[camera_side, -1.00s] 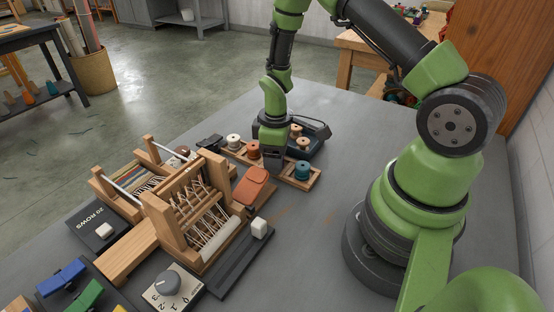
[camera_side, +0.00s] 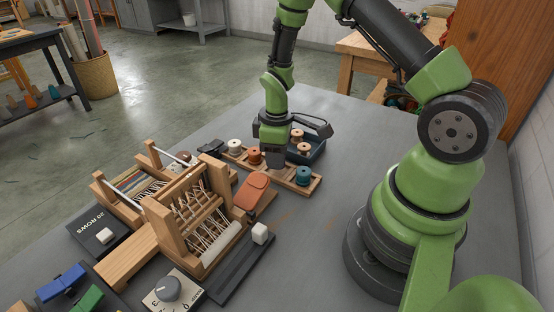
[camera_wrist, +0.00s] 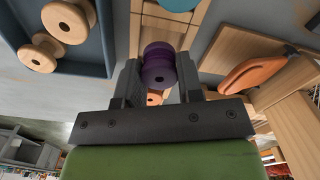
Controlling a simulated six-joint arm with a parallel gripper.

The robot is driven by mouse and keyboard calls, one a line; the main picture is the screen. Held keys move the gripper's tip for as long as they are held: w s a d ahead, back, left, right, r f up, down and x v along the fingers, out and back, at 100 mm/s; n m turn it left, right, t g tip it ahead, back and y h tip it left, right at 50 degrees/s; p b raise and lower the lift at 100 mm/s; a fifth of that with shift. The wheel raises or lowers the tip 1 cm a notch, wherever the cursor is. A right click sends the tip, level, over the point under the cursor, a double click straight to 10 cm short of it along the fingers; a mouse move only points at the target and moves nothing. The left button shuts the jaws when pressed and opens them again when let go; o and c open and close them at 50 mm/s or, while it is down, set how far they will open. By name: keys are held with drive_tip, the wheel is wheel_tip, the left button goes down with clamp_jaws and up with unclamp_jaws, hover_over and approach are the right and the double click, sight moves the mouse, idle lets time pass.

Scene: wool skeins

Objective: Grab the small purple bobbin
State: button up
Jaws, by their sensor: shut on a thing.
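The small purple bobbin (camera_wrist: 158,66) shows in the wrist view between the two fingers of my gripper (camera_wrist: 159,80), which are shut on it. It sits over the wooden bobbin rack (camera_wrist: 199,15); I cannot tell whether it still touches the rack. In the side view my gripper (camera_side: 274,160) is low over the middle of the rack (camera_side: 316,182), and the purple bobbin is hidden behind it.
On the rack, a teal bobbin (camera_side: 303,175) stands to the right, with an orange-brown bobbin (camera_side: 254,156) and a cream bobbin (camera_side: 234,146) to the left. A dark blue tray (camera_side: 319,151) with wooden spools lies behind. The small loom (camera_side: 190,205) stands front left.

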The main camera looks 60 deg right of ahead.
wheel_tip(320, 180, up, 13)
idle(0.7)
drive_tip(key=shift+w, duration=0.1)
